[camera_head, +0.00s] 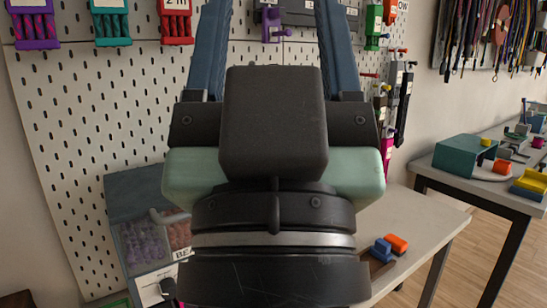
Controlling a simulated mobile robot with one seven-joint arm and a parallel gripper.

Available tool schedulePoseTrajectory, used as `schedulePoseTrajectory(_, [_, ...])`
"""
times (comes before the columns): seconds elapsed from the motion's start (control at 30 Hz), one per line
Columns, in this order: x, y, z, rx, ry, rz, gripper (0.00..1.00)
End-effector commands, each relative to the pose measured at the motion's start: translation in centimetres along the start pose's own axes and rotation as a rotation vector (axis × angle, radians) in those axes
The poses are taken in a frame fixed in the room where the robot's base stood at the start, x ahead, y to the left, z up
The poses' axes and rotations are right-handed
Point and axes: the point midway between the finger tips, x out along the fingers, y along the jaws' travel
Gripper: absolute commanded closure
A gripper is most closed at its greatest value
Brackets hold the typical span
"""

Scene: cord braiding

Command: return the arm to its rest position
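My gripper (273,12) fills the middle of the view, seen from behind, with its black and pale green body close to the camera. Its two long blue fingers point up and stand wide apart. Their tips are cut off by the top edge. Only the pegboard and things on it show between the fingers, and I see nothing held. My wrist, with black rings and a silver band, is below the gripper body and runs out at the bottom edge. The rest of my arm is not visible.
A white pegboard (90,115) with colored cord holders stands behind the gripper. A workbench (425,222) lies below, with small blue and orange blocks (396,243) and a divided organizer (120,210). At right are another table (450,183) and hanging cords (490,35).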

Motion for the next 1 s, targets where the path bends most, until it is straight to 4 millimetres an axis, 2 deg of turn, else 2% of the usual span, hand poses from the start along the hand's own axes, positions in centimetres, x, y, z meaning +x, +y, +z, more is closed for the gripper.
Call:
schedulePoseTrajectory(0.03, [1.3, 0.1, -1.7, -0.011, 0.013, 0.005, 0.36])
schedulePoseTrajectory(0.27, [5.2, 0.0, -5.1, -0.005, 0.003, 0.003, 0.36])
schedulePoseTrajectory(0.7, [14.4, 0.0, -13.7, -0.003, 0.000, 0.001, 0.36])
schedulePoseTrajectory(0.83, [15.9, 0.0, -15.1, -0.003, 0.000, 0.001, 0.36])
schedulePoseTrajectory(1.0, [16.5, 0.0, -15.6, -0.002, 0.000, 0.000, 0.36])
